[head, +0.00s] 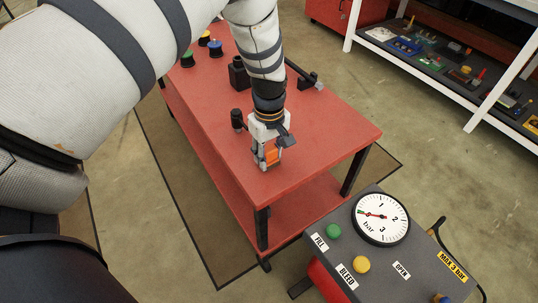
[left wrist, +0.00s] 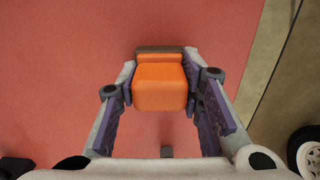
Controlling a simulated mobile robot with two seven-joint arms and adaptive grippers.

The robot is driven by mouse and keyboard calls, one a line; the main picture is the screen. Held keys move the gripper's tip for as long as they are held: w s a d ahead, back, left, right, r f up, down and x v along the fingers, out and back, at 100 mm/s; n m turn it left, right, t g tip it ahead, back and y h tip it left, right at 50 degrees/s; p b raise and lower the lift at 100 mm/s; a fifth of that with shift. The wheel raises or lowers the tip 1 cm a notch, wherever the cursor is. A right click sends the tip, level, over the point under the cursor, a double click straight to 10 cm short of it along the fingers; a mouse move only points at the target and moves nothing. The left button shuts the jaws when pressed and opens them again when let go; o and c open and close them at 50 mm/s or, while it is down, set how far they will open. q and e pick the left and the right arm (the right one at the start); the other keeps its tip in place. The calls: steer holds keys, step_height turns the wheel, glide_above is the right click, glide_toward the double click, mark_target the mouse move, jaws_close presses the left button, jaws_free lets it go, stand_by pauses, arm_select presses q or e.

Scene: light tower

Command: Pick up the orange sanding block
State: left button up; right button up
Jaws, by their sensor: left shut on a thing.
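The orange sanding block (left wrist: 160,88) sits between the two fingers of my left gripper (left wrist: 160,100) in the left wrist view. A brown strip shows along its far edge. In the head view my left gripper (head: 268,155) points down over the front part of the red table, shut on the block (head: 271,154), which is partly hidden by the fingers. I cannot tell whether the block touches the tabletop. My right gripper is not in view.
The red table (head: 325,135) also holds black tools (head: 309,81), a black box (head: 238,75) and several coloured spools (head: 216,48) further back. A control panel (head: 395,262) with a pressure gauge (head: 380,219) stands at front right. A shelf (head: 440,65) with small items stands at back right.

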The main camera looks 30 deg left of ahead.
mark_target(270, 147)
arm_select(q)
step_height(270, 147, up, 4)
steer(key=shift+w+f, duration=0.1)
steer(key=shift+f, duration=0.15)
steer(key=s+r+p, duration=0.1)
steer(key=s+r, duration=0.2)
steer(key=s, duration=0.1)
steer(key=s+d+r+p, duration=0.1)
steer(key=s+r, duration=0.2)
steer(key=s, duration=0.2)
steer(key=s+r+p, duration=0.2)
steer(key=s+r, duration=0.1)
steer(key=s, duration=0.2)
steer(key=shift+d+r, duration=0.2)
steer(key=shift+d, duration=0.2)
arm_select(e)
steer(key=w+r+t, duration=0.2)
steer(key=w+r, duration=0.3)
